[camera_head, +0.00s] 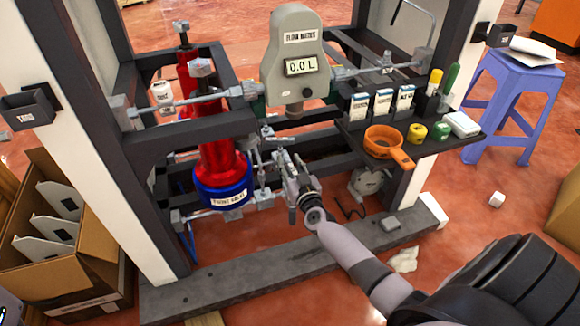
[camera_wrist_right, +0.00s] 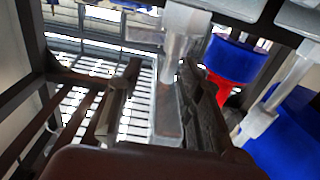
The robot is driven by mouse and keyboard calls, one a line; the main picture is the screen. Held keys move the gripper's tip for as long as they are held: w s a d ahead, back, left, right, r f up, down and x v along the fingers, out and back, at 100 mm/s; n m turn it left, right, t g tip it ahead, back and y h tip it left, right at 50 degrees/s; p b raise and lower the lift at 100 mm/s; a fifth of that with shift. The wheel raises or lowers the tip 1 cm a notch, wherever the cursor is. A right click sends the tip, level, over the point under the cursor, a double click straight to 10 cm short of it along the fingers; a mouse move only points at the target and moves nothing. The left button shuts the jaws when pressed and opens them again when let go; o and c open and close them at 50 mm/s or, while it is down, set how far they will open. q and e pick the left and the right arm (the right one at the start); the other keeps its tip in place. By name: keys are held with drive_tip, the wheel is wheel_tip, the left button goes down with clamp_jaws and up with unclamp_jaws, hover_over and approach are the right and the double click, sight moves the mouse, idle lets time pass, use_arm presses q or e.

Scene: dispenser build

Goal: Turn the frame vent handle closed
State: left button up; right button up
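My right gripper (camera_head: 283,160) reaches into the lower middle of the dark frame, below the grey flow meter (camera_head: 292,55). In the right wrist view, its two dark fingers (camera_wrist_right: 163,85) are spread apart. A light grey fitting with a flat, lever-like part (camera_wrist_right: 167,108) lies between them. This looks like the vent handle, but no label on it is readable. There is a gap on the left finger's side; on the right side I cannot tell whether finger and lever touch. In the head view the gripper hides most of this part.
A red cylinder with a blue base (camera_head: 222,185) stands left of the gripper; red and blue parts also show in the right wrist view (camera_wrist_right: 232,62). Grey pipes (camera_head: 185,108) run nearby. A grey beam (camera_head: 290,262) crosses the floor in front.

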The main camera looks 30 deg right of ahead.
drive_tip(key=shift+w, duration=0.1)
drive_tip(key=shift+c, duration=0.5)
clamp_jaws()
